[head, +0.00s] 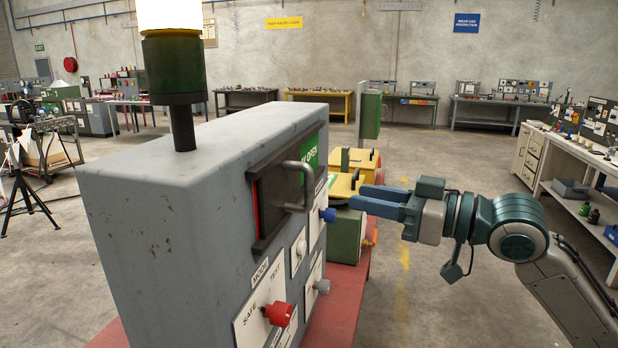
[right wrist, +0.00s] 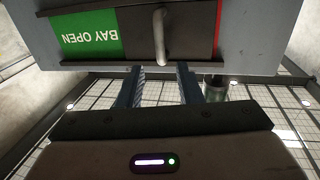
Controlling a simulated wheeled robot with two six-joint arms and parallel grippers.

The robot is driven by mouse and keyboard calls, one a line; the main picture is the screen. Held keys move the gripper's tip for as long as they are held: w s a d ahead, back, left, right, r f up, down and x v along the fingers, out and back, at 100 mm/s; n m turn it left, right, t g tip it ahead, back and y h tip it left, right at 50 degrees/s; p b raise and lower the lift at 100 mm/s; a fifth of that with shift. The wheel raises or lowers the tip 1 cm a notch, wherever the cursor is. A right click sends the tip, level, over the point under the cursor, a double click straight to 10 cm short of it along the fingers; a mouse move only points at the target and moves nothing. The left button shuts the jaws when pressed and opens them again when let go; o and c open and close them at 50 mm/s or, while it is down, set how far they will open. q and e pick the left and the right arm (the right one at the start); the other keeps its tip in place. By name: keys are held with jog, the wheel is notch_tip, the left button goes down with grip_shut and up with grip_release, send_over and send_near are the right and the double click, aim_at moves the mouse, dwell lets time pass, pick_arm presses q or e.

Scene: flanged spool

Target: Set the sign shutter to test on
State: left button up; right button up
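The sign shutter is a dark sliding panel (head: 278,192) in a frame on the front of a grey cabinet (head: 160,235). Its bar handle (head: 304,187) stands out from it. A green sign face (head: 313,152) is exposed right of the shutter. The right wrist view is upside down: it shows BAY OPEN on the green face (right wrist: 92,36), the handle (right wrist: 160,37) and a thin red strip (right wrist: 218,22) at the shutter's other edge. My right gripper (head: 352,197) is open and empty, pointing at the cabinet; its fingers (right wrist: 160,85) line up either side of the handle, apart from it. My left gripper is out of view.
Below the shutter are a red mode knob (head: 278,313), a grey knob (head: 322,287) and a blue knob (head: 328,214). A lit beacon (head: 172,60) tops the cabinet. Yellow and green boxes (head: 347,187) stand behind on the red bench (head: 340,315). Floor right of the bench is clear.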

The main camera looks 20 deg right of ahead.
aim_at(309, 199)
jog(key=shift+p+x, duration=2.9)
jog(key=shift+x, duration=2.5)
grip_shut()
